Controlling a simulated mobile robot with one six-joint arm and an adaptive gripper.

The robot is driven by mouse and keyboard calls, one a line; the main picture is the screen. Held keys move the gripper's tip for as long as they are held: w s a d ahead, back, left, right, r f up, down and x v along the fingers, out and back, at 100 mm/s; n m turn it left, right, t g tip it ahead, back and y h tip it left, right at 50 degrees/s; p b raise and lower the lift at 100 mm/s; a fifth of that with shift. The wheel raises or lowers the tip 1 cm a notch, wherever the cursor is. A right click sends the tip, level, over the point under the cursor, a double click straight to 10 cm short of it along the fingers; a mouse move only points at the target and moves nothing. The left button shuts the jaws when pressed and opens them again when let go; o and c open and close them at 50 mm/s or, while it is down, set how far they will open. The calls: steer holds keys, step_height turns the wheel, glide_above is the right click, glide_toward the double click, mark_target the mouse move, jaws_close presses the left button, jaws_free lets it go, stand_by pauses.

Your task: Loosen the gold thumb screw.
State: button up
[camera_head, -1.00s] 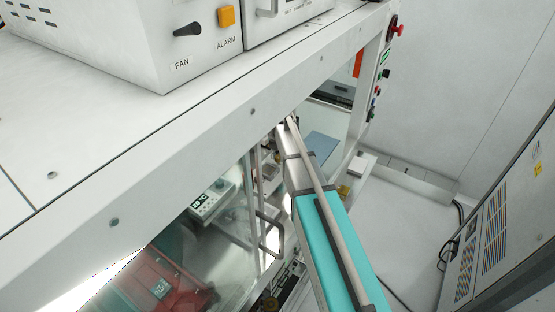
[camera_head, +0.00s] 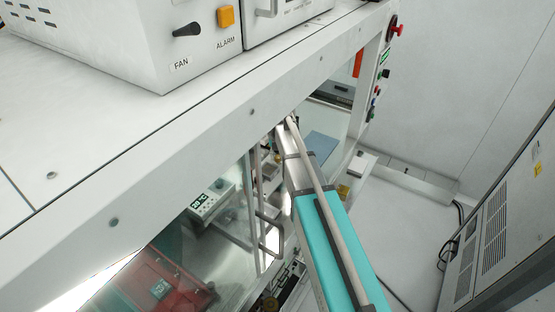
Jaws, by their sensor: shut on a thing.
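The gold thumb screw cannot be made out for certain. A small round brass-coloured part (camera_head: 269,303) shows low beside the glass door, and a yellow-gold block (camera_head: 344,191) shows right of my arm; I cannot tell whether either is the screw. My teal and silver arm reaches from the lower right up to the machine's front opening. My gripper itself is not visible, so its hold and its place relative to the screw are hidden.
A glass door (camera_head: 225,235) with a handle (camera_head: 268,233) is left of my arm. Behind it are a red unit (camera_head: 165,285) and a digital display box (camera_head: 212,203). The white cabinet top (camera_head: 110,135) overhangs.

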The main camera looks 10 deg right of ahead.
steer(key=o, duration=0.6)
steer(key=shift+a, duration=0.1)
steer(key=shift+c, duration=0.2)
steer(key=shift+r, duration=0.1)
steer(key=shift+r+p, duration=2.4)
steer(key=shift+p, duration=0.15)
steer(key=m, duration=0.2)
steer(key=r+m+p, duration=0.1)
steer(key=m, duration=0.3)
steer(key=shift+r, duration=0.3)
steer(key=m+p, duration=0.1)
steer(key=m, duration=0.2)
steer(key=r+m+p, duration=0.1)
steer(key=m, duration=0.3)
steer(key=shift+r, duration=0.2)
steer(key=shift+f, duration=0.15)
